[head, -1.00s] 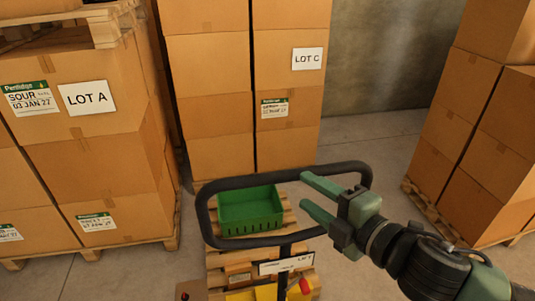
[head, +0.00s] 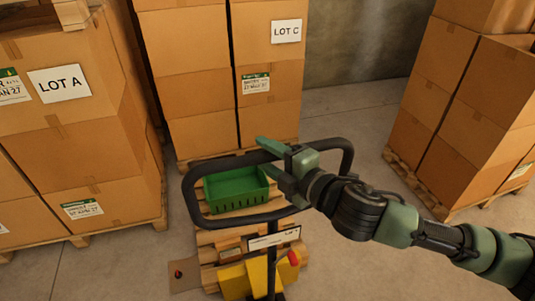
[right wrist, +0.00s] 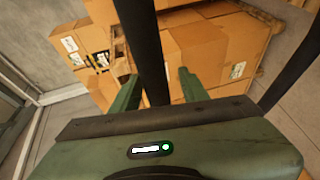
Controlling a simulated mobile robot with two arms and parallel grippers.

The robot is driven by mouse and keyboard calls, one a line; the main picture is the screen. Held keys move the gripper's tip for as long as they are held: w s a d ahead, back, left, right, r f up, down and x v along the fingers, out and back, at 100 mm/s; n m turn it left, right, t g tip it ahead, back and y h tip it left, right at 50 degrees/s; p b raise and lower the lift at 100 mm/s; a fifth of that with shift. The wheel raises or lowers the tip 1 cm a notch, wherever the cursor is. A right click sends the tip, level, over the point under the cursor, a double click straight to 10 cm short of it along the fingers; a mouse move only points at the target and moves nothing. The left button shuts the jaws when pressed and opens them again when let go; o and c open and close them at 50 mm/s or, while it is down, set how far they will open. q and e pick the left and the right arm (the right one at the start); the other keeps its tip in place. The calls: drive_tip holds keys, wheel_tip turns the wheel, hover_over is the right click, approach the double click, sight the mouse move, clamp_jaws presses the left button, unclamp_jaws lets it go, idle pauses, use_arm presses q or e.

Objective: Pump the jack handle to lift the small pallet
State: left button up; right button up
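The jack handle (head: 203,222) is a black loop on an upright post, above the yellow jack body (head: 233,280). The small wooden pallet (head: 212,238) is behind the post, low on the floor, and is partly hidden. My right gripper (head: 265,156) is at the loop's far top bar, with its fingers apart on either side of it. In the right wrist view the black bar (right wrist: 145,50) runs between the fingers (right wrist: 160,88), with a gap on one side. My left gripper is out of view.
A green crate (head: 236,190) stands on the small pallet, seen through the loop. Tall carton stacks stand at the left (head: 85,150), behind (head: 190,90) and at the right (head: 470,120). Bare floor (head: 345,255) lies right of the jack.

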clamp_jaws()
drive_tip(key=shift+f, duration=0.1)
